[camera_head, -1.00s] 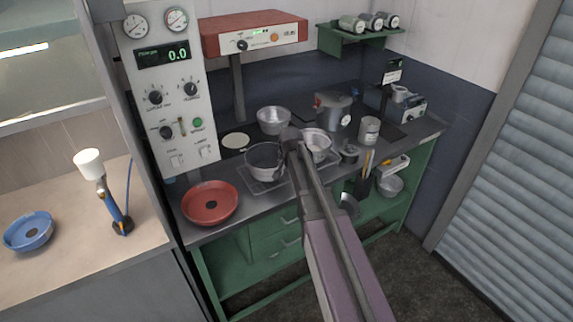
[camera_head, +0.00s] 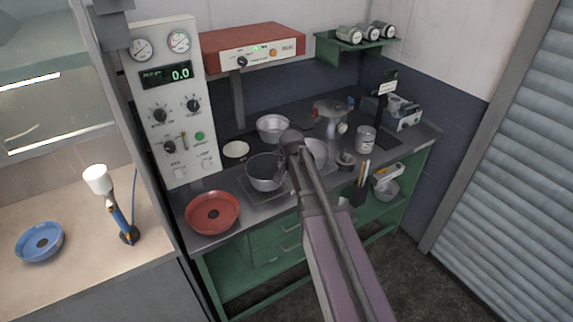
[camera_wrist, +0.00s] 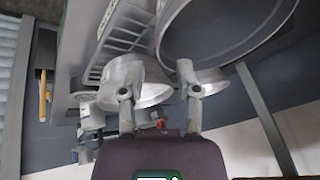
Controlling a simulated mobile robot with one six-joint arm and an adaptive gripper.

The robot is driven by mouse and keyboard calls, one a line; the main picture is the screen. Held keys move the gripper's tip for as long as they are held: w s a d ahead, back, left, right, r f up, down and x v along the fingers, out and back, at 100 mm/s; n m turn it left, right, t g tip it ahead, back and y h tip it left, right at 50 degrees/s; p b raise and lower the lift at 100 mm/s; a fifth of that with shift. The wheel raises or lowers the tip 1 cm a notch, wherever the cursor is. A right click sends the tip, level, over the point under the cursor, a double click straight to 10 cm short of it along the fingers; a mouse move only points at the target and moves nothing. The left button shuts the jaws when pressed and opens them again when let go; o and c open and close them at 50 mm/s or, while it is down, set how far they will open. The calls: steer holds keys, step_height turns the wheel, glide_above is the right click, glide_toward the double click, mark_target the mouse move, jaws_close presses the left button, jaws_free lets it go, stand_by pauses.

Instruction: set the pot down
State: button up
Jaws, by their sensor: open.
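A grey metal pot (camera_head: 264,174) with an open top and dark inside sits upright over a flat metal tray (camera_head: 262,197) at the front of the workbench. My gripper (camera_head: 284,170) is at the right side of this pot, and my arm hides much of its fingers. In the wrist view my gripper (camera_wrist: 163,75) is open, its two fingers spread apart. A large round rim (camera_wrist: 222,50) fills the upper right there, close to the right finger. I cannot tell whether a finger touches it.
A red pan (camera_head: 212,213) lies left of the pot. A second pot (camera_head: 273,128) stands behind, and a bowl (camera_head: 317,150) is partly hidden by my arm. The instrument panel (camera_head: 178,150) rises at the left.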

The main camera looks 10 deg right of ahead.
steer(key=shift+p+v, duration=1.7)
steer(key=shift+v, duration=0.6)
steer(key=s+a+f+n+g, duration=0.2)
steer(key=s+n+g, duration=0.3)
steer(key=s, duration=1.6)
steer(key=shift+s+a+n, duration=0.15)
steer(key=shift+s+n, duration=0.25)
steer(key=shift+n, duration=0.4)
step_height(320, 180, down, 4)
steer(key=b, duration=0.4)
steer(key=shift+f, duration=0.1)
